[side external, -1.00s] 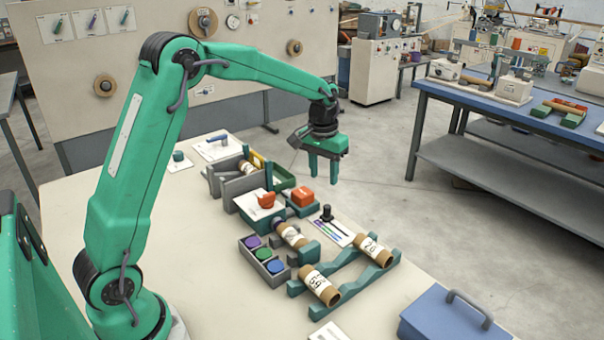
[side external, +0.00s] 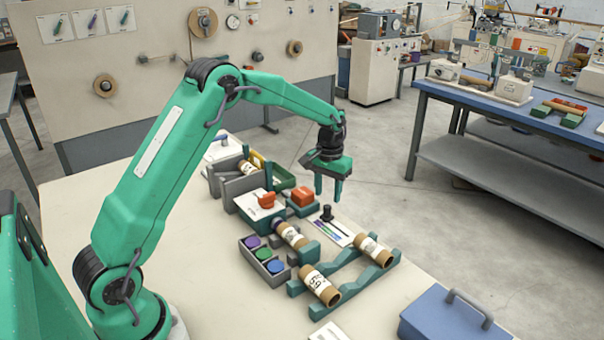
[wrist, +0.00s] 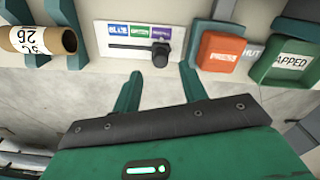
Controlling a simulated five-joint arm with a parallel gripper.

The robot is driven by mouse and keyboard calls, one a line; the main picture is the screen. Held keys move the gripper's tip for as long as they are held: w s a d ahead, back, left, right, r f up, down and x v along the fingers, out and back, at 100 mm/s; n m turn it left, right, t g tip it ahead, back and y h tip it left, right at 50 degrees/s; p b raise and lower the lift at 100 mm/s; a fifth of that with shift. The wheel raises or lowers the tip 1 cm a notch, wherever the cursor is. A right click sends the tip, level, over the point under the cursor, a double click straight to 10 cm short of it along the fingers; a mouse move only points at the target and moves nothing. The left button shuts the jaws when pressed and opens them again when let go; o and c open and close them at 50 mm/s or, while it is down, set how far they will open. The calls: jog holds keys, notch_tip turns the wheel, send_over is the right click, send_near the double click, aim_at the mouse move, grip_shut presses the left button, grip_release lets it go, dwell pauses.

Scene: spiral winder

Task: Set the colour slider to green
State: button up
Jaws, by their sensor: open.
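The colour slider is a pale plate (side external: 336,232) with a dark upright knob (side external: 326,213) near its far end in the side external view. In the wrist view its plate (wrist: 105,50) shows a blue label, a green label and a third, purple-looking label, left to right. The black knob (wrist: 161,52) stands at the right end of the slot, beneath the third label. My gripper (side external: 328,197) points down, open and empty, just above the knob in the side external view. In the wrist view the fingers of my gripper (wrist: 160,82) lie either side of the knob's line, apart from it.
Cardboard tubes (side external: 321,285) lie on a green rack in front. A box of coloured spools (side external: 247,259) stands left. A blue case (side external: 440,318) is at the front right.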

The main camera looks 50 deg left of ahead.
aim_at(327, 206)
jog(key=shift+f, duration=2.9)
grip_shut()
